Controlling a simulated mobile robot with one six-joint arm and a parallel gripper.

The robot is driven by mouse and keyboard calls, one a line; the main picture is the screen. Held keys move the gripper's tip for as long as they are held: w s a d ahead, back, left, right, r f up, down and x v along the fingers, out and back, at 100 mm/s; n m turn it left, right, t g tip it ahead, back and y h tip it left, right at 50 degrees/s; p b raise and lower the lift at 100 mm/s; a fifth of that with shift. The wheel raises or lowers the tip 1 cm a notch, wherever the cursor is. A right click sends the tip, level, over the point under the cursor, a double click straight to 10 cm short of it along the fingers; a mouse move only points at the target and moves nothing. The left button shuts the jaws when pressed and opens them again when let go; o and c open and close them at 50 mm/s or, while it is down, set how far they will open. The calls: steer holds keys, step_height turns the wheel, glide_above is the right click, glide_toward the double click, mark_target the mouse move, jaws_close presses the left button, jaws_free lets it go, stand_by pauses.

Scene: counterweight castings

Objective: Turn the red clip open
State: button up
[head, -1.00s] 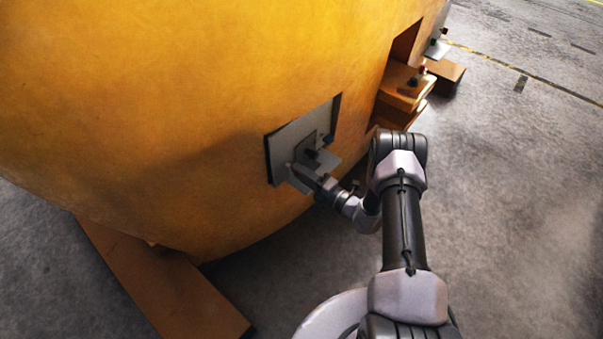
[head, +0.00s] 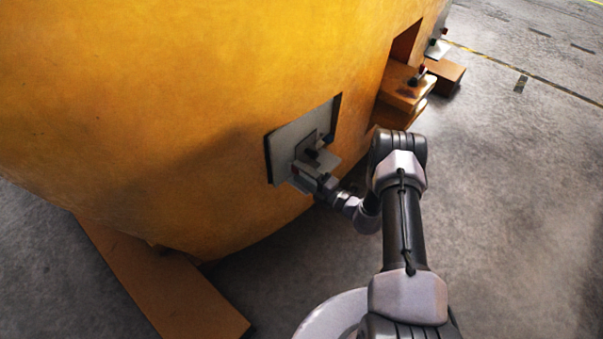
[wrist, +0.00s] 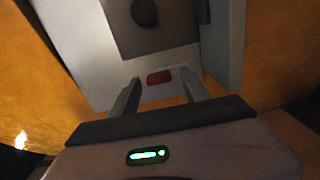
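The red clip (wrist: 159,77) is a small red block at the lower edge of a grey metal plate (wrist: 110,50). In the wrist view it lies between the tips of my gripper (wrist: 160,84), with a gap on each side. The gripper is open. In the head view the red clip (head: 296,171) is a small spot on the plate (head: 285,140), set in a big yellow casting. My gripper (head: 308,182) is just below and right of it there. Whether the clip is turned is too small to tell.
A dark round knob (wrist: 144,12) sits on the plate above the clip. A grey ledge (wrist: 228,45) sticks out on the right, close to the right finger. The yellow casting (head: 200,90) fills the left. Orange blocks (head: 408,92) with small fittings stand behind. Floor at right is clear.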

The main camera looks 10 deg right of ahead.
steer(key=p+v, duration=0.5)
steer(key=v, duration=1.2)
steer(key=shift+s+d, duration=0.15)
steer(key=shift+r, duration=0.1)
